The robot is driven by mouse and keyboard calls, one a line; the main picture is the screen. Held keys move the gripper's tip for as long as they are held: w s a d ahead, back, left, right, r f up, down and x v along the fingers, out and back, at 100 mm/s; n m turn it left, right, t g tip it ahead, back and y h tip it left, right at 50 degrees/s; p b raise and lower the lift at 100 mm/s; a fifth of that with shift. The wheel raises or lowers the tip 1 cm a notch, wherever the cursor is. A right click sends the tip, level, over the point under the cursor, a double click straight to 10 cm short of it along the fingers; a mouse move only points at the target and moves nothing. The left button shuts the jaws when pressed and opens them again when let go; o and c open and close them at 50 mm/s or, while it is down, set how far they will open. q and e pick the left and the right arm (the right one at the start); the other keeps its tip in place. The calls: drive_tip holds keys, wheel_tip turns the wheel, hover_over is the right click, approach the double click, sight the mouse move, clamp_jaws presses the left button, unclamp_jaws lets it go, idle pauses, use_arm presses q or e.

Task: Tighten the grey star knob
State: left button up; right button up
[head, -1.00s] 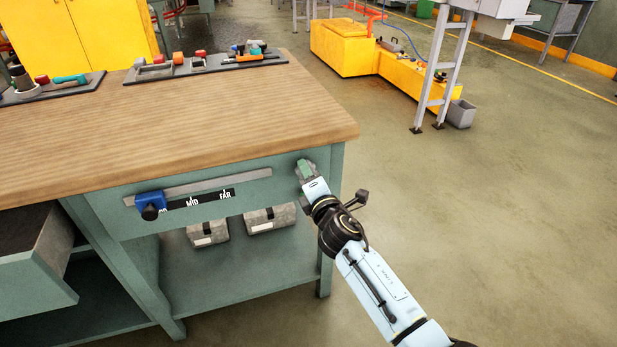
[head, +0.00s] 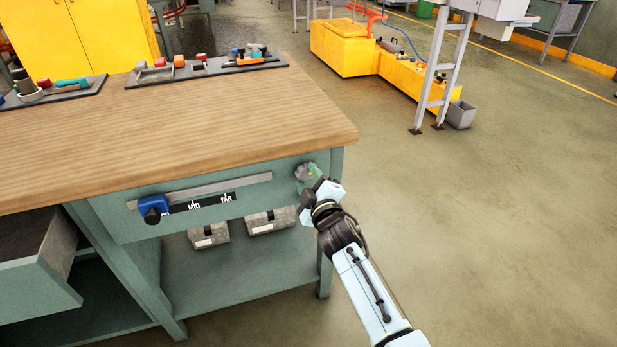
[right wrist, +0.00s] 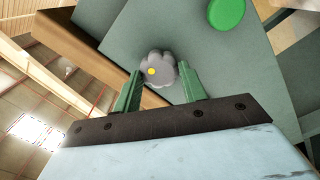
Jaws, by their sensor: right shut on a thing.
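The grey star knob (right wrist: 158,62) is a lobed grey knob with a yellow dot on its face, on the green-grey bench front in the right wrist view. My right gripper (right wrist: 160,82) has its green fingers on either side of the knob and is shut on it. My left gripper is not in view.
A blue slider (head: 153,204) sits on a rail left of the gripper, beside a MID/FAR scale. The wooden bench top (head: 190,120) carries tool trays at its back. A green disc (right wrist: 228,14) is near the knob.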

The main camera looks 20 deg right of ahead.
drive_tip(key=m, duration=0.1)
drive_tip(key=m+p, duration=0.1)
drive_tip(key=m, duration=0.1)
drive_tip(key=shift+s+f+m, duration=0.1)
drive_tip(key=shift+f+m, duration=0.15)
drive_tip(key=shift+m, duration=0.15)
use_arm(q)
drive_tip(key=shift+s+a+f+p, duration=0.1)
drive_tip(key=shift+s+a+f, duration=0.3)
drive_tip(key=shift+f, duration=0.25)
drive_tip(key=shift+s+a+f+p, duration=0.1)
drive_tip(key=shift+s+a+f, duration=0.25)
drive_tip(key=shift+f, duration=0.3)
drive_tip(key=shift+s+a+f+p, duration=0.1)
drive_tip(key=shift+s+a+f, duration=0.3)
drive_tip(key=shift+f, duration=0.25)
use_arm(e)
drive_tip(key=shift+m, duration=0.3)
drive_tip(key=o, duration=0.7)
drive_tip(key=shift+o, duration=1.3)
drive_tip(key=shift+s+r, duration=0.1)
drive_tip(key=shift+r, duration=0.1)
